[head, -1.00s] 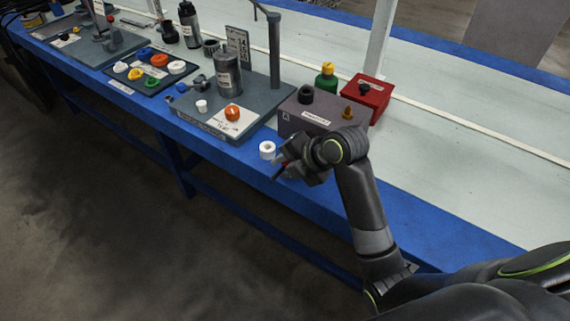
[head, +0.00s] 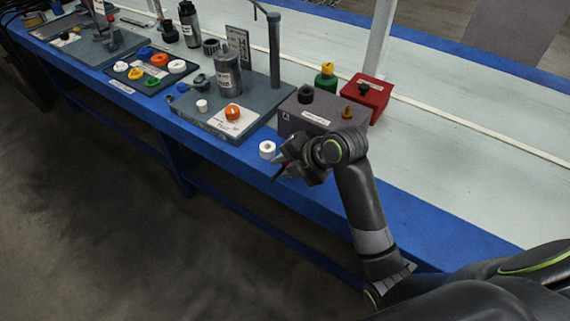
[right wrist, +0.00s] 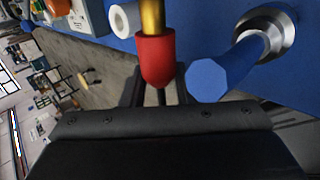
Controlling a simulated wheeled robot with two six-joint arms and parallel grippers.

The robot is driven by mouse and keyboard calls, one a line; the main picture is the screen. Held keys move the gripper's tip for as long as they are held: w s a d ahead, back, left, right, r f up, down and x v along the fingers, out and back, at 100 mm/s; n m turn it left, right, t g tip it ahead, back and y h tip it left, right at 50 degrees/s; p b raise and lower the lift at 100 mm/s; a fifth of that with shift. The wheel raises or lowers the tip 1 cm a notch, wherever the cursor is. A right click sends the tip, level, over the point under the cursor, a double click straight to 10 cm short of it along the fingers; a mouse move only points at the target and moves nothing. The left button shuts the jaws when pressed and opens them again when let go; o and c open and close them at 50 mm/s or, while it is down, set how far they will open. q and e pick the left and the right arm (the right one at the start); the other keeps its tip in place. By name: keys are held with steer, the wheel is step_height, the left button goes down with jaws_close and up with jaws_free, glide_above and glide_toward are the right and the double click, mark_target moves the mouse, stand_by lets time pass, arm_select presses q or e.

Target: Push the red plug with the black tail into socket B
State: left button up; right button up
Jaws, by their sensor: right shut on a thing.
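My right gripper (head: 288,168) is at the front edge of the blue bench, just right of a white ring (head: 267,149). It is shut on the red plug (right wrist: 156,60), which sits between the fingers in the right wrist view, a brass-coloured pin (right wrist: 152,16) extending from it. In the head view only a speck of red shows at the gripper. I cannot make out a black tail. The grey box (head: 310,122) behind the gripper carries a mark that looks like A on its front; my arm covers part of that front, and I cannot see a B. My left gripper is out of view.
In the right wrist view a blue rod (right wrist: 207,80) sticks out from a round metal fitting (right wrist: 271,32), close beside the plug. A red box (head: 368,97) and a green bottle (head: 326,82) stand behind the grey box. The bench right of my arm is clear.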

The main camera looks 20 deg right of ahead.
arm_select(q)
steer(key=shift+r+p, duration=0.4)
arm_select(e)
steer(key=shift+w+d, duration=0.6)
steer(key=shift+d, duration=0.2)
steer(key=shift+w+d, duration=0.6)
steer(key=shift+d, duration=0.15)
steer(key=o, duration=1)
steer(key=shift+o, duration=0.2)
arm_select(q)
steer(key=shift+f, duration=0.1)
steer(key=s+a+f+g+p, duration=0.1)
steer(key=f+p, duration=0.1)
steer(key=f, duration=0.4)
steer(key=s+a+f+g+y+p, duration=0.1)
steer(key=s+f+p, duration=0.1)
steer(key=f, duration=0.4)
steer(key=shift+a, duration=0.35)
arm_select(e)
steer(key=v, duration=1.7)
steer(key=shift+r, duration=0.15)
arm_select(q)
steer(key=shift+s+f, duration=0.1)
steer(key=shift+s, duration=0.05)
arm_select(e)
steer(key=shift+d, duration=0.15)
